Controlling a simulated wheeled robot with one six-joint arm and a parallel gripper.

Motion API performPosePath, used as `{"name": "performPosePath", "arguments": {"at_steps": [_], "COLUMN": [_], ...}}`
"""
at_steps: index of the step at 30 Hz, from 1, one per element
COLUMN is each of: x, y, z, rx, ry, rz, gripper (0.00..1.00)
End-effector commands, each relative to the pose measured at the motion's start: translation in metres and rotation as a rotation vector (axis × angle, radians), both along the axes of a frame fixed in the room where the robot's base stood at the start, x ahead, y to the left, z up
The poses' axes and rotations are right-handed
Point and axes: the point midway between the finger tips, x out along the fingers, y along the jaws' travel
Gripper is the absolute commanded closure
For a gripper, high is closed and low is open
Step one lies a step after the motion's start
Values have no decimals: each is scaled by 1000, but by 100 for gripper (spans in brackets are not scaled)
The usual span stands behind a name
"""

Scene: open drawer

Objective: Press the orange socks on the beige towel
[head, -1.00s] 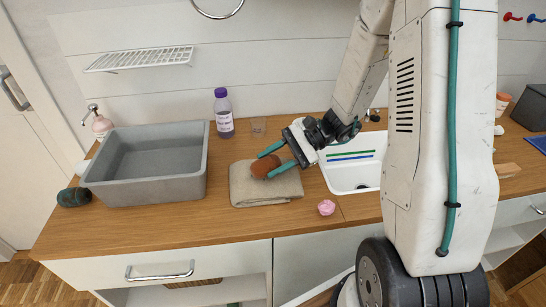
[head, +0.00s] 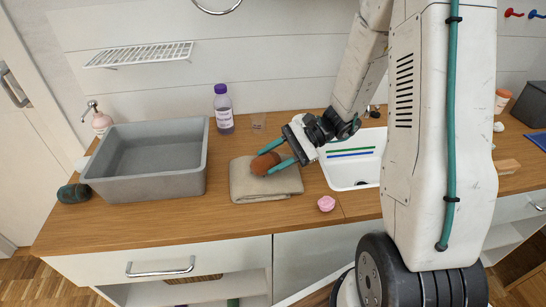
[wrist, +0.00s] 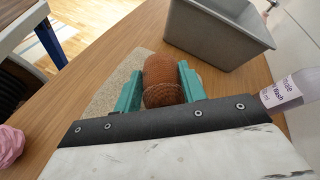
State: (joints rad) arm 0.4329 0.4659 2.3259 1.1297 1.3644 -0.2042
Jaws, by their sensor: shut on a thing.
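The orange socks (head: 264,163) are a rounded rust-orange bundle over the folded beige towel (head: 245,189) on the wooden counter. My gripper (head: 274,160) reaches in from the right, with its teal fingers on either side of the socks, shut on them. In the wrist view the socks (wrist: 161,80) sit between the two teal fingers (wrist: 160,88), with the towel (wrist: 106,95) beneath and to the left. The socks look to be at the towel's surface; I cannot tell how firmly they touch it.
A grey basin (head: 150,185) stands left of the towel. A purple-capped bottle (head: 223,112) and a clear glass (head: 258,123) are behind. A pink item (head: 326,203) lies to the right, near the white sink (head: 352,172). A dark green bundle (head: 74,194) lies at far left.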

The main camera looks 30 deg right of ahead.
Motion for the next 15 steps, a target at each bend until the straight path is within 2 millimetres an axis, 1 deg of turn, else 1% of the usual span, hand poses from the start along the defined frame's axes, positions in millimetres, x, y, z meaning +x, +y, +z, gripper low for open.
{"name": "performPosePath", "arguments": {"at_steps": [15], "x": [0], "y": [0], "z": [-8], "rx": [0], "ry": [0], "rz": [0], "gripper": [82]}}
